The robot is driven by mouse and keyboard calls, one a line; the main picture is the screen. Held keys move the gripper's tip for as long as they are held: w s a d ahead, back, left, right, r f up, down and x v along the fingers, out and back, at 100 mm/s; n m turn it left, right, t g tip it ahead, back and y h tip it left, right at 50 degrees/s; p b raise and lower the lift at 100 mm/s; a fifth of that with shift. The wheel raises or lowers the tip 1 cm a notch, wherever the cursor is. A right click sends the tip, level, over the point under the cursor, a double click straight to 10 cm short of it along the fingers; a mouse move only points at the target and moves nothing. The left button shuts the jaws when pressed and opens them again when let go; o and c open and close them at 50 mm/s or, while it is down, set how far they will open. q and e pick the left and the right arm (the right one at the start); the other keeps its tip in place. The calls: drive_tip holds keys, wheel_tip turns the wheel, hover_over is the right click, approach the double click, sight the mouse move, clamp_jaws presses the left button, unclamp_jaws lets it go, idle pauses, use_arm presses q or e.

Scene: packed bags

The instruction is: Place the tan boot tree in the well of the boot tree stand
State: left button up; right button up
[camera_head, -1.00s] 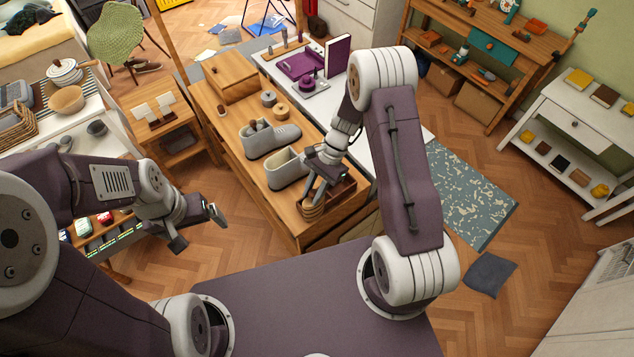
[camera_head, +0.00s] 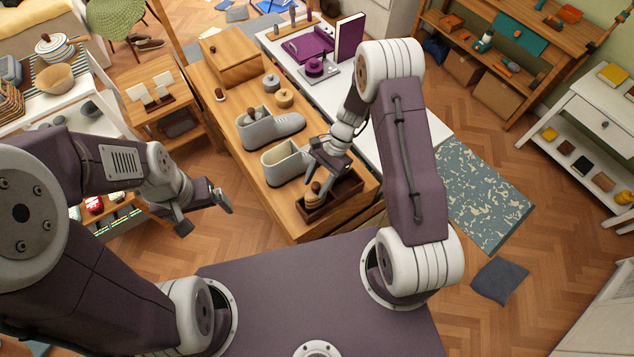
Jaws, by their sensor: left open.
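The tan boot tree (camera_head: 313,200), with a darker knob on top, stands at the left end of the dark brown boot tree stand (camera_head: 346,187). It looks upright within the stand's walls; how deep it sits is unclear. My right gripper (camera_head: 313,172) is just above its knob, and whether the fingers touch it or are parted is too small to tell. My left gripper (camera_head: 222,205) is open and empty, over the floor left of the wooden bench. Two grey boots stand behind the stand: the nearer boot (camera_head: 287,163) looks empty, the farther boot (camera_head: 270,127) has something brown in its opening.
The wooden bench (camera_head: 262,180) also holds a wooden box (camera_head: 232,67) and small round tins (camera_head: 284,98). A white table (camera_head: 390,130) with purple items adjoins it on the right. A side table (camera_head: 160,105) stands to the left. Floor between is clear.

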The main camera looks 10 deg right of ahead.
drive_tip(key=shift+s+a+r, duration=0.15)
drive_tip(key=shift+s+r, duration=0.05)
drive_tip(key=shift+s, duration=0.15)
drive_tip(key=w+d+r, duration=0.1)
drive_tip(key=w+d+r+b, duration=0.1)
drive_tip(key=r, duration=0.1)
drive_tip(key=shift+r, duration=0.1)
drive_tip(key=s+v, duration=0.1)
drive_tip(key=v, duration=0.6)
use_arm(q)
drive_tip(key=f+b, duration=0.4)
drive_tip(key=f, duration=0.1)
drive_tip(key=shift+s+a, duration=0.1)
drive_tip(key=shift+s, duration=0.1)
use_arm(e)
drive_tip(key=s+d+n+t+h, duration=0.2)
drive_tip(key=s+n+t+h, duration=0.2)
drive_tip(key=s+n, duration=0.6)
drive_tip(key=shift+s+n+h, duration=0.3)
drive_tip(key=shift+n+h, duration=0.2)
drive_tip(key=shift+n, duration=0.3)
drive_tip(key=shift+d, duration=0.15)
